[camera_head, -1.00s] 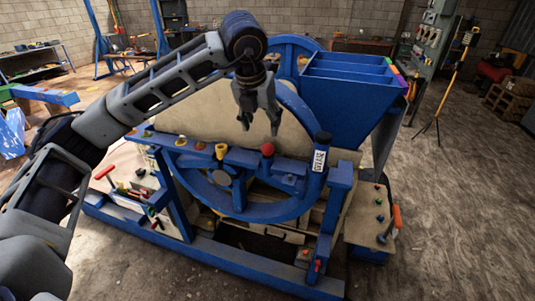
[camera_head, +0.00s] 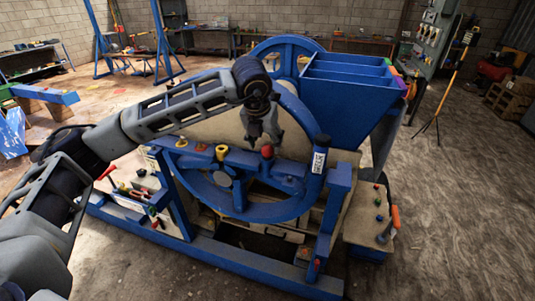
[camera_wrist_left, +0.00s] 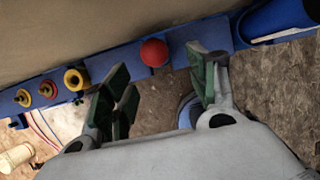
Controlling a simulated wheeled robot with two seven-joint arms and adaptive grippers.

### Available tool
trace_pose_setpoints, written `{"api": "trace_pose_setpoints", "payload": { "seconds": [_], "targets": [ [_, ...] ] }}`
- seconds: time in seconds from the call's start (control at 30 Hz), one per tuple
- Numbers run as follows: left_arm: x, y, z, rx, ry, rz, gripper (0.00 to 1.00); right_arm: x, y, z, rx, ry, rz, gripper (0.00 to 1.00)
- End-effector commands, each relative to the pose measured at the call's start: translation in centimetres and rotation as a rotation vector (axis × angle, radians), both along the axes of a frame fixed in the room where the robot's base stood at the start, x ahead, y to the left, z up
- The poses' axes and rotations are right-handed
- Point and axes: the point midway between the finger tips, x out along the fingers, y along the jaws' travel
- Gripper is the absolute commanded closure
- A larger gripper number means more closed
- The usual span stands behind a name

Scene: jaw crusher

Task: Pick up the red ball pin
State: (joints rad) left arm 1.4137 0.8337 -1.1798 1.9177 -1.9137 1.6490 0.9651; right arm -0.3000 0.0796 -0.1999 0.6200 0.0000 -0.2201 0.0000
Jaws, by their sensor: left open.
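The red ball pin (camera_head: 267,152) stands on the blue beam of the crusher. In the left wrist view its round red head (camera_wrist_left: 154,53) shows on the beam, ahead of and between the fingers; its shaft is hidden. My left gripper (camera_head: 264,143) hangs over the beam, fingers pointing down, close to the ball in the head view. In the left wrist view the left gripper (camera_wrist_left: 160,95) is open, with green-padded fingers and nothing between them. My right gripper is not in view.
The blue beam (camera_head: 240,157) also carries a yellow ring-shaped part (camera_head: 221,152) left of the ball. A dark-capped blue cylinder (camera_head: 318,155) stands to the right. The blue hopper (camera_head: 345,85) rises behind. A side shelf (camera_head: 365,225) holds small parts and an orange-handled tool (camera_head: 394,218).

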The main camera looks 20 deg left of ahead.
Motion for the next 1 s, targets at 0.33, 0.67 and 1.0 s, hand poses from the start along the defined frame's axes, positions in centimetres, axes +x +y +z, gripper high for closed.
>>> {"api": "trace_pose_setpoints", "payload": {
  "seconds": [0.33, 0.67, 1.0],
  "targets": [
    [0.3, 0.0, -0.9, -0.001, 0.000, 0.000, 0.42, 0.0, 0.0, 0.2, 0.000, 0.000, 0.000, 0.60],
    [0.6, 0.1, -1.3, 0.001, 0.002, 0.001, 0.42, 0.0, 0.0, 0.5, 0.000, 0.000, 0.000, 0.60],
    [2.0, 0.6, -3.6, 0.000, 0.002, 0.001, 0.42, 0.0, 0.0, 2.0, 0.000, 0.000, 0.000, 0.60]
  ]
}}
